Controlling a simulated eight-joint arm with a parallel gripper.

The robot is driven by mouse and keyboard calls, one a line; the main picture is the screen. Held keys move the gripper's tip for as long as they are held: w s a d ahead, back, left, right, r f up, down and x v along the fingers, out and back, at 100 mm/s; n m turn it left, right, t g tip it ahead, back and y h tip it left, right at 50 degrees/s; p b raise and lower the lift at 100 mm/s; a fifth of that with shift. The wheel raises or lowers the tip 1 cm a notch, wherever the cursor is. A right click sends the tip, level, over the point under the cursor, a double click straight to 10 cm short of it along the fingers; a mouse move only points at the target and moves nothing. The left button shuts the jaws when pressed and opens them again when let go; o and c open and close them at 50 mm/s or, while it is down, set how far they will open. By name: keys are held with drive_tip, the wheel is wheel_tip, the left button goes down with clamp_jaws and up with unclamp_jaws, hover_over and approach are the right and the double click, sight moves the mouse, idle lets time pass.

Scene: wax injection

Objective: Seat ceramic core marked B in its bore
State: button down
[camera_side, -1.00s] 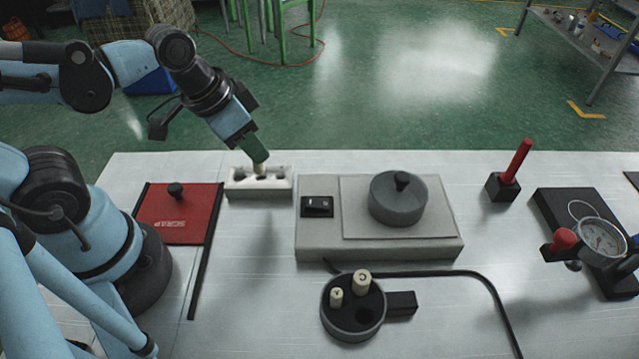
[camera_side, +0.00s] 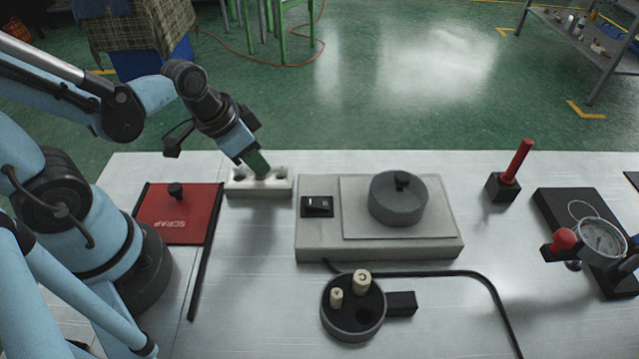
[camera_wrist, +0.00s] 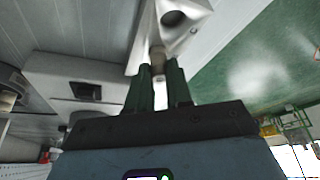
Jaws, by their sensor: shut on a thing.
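My gripper (camera_side: 262,168) is shut, its green fingers tilted and reaching down to the white block with bores (camera_side: 238,189). In the wrist view, the fingers (camera_wrist: 158,72) grip a small beige core (camera_wrist: 158,57) whose far end is at the block (camera_wrist: 195,38). I cannot read a mark on it, and in the side view the fingers hide it. One dark bore (camera_wrist: 173,18) shows open beside it in the wrist view. I cannot tell how deep the core sits. Cores marked C (camera_side: 362,281) and Y or A (camera_side: 336,297) stand in a round dark pot.
The round pot (camera_side: 352,335) has a black handle. A grey hot plate unit (camera_side: 440,247) with a lidded pot (camera_side: 398,205) stands right of the block. A red SCRAP lid (camera_side: 165,225) lies left. A dial gauge (camera_side: 601,238) and red-handled tool (camera_side: 516,160) stand right.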

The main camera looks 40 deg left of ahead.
drive_tip(key=shift+f, duration=0.1)
drive_tip(key=c, duration=1)
unclamp_jaws()
drive_tip(key=shift+f, duration=0.1)
drive_tip(key=shift+c, duration=0.2)
drive_tip(key=shift+v, duration=6.1)
drive_tip(key=w+f+n+t+y, duration=0.1)
drive_tip(key=w+n+t, duration=0.1)
drive_tip(key=w, duration=0.3)
drive_tip(key=shift+w+f+n+t, duration=0.3)
drive_tip(key=shift+w+t, duration=0.1)
drive_tip(key=shift+t, duration=0.1)
drive_tip(key=shift+d, duration=0.1)
